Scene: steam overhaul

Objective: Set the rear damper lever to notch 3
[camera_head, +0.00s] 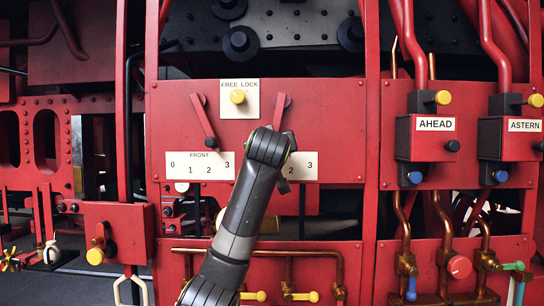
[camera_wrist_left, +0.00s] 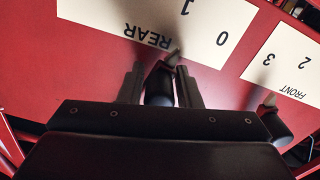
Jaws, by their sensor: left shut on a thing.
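The red rear damper lever (camera_head: 281,108) shows its upper part in the head view; my left arm hides its lower end. Its label plate (camera_head: 304,168) shows 2 and 3 there, with the rest hidden. In the left wrist view, my left gripper (camera_wrist_left: 160,88) is shut around the lever's dark knob (camera_wrist_left: 158,86). The lever's pointer tip (camera_wrist_left: 175,54) lies below the REAR plate's numbers (camera_wrist_left: 205,22), between 0 and 1 as far as I can tell. The 2 and 3 are out of that view. My right gripper is in neither view.
The front damper lever (camera_head: 204,118) stands left of my arm, its dark knob above its own plate (camera_head: 201,166). A yellow FREE LOCK knob (camera_head: 237,96) sits between the levers. AHEAD (camera_head: 430,140) and ASTERN (camera_head: 515,140) boxes are at the right, and copper pipes run below.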

